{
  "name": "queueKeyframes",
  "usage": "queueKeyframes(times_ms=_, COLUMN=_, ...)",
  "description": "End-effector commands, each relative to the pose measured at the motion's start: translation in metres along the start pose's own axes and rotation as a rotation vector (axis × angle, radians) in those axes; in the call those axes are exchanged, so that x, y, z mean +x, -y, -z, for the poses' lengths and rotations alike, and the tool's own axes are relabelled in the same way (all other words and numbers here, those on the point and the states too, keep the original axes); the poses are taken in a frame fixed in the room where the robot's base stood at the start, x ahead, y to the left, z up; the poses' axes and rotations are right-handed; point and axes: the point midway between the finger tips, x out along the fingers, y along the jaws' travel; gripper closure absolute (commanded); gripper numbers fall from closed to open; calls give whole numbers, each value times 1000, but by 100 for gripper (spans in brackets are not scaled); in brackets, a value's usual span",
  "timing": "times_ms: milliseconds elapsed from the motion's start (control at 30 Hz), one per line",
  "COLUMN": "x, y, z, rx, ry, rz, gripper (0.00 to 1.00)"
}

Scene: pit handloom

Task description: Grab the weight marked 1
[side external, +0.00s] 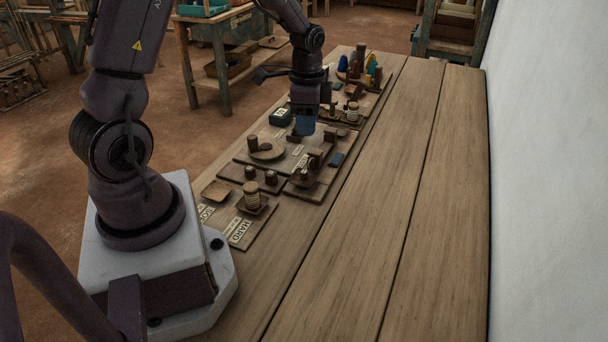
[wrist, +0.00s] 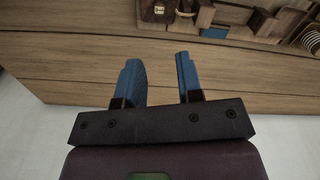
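Several small dark brown weights stand on the boards in the side view, among them one at the front (side external: 250,172), one beside it (side external: 271,178) and one by a round wooden dish (side external: 266,149). Their marks are too small to read, so I cannot tell which is marked 1. My gripper (side external: 305,126) hangs over the boards with its blue fingers pointing down. In the wrist view my gripper (wrist: 158,62) is open, with nothing between its fingers. Dark brown pieces (wrist: 158,10) show at the top edge there, beyond the fingertips; their marks are unclear.
The right side of the wooden table (side external: 400,200) is bare, with a white wall beyond.

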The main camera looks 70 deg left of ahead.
Motion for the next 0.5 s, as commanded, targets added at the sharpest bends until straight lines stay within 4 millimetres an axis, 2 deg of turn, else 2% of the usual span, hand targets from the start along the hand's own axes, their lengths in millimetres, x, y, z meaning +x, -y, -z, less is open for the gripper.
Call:
queueKeyframes(times_ms=167, x=24, y=-2, z=-1, rx=20, ry=4, rz=-5, gripper=67)
queueKeyframes(times_ms=300, x=52, y=-2, z=-2, rx=19, ry=5, rz=-6, gripper=67)
queueKeyframes(times_ms=500, x=74, y=-1, z=-1, rx=18, ry=3, rz=-2, gripper=67)
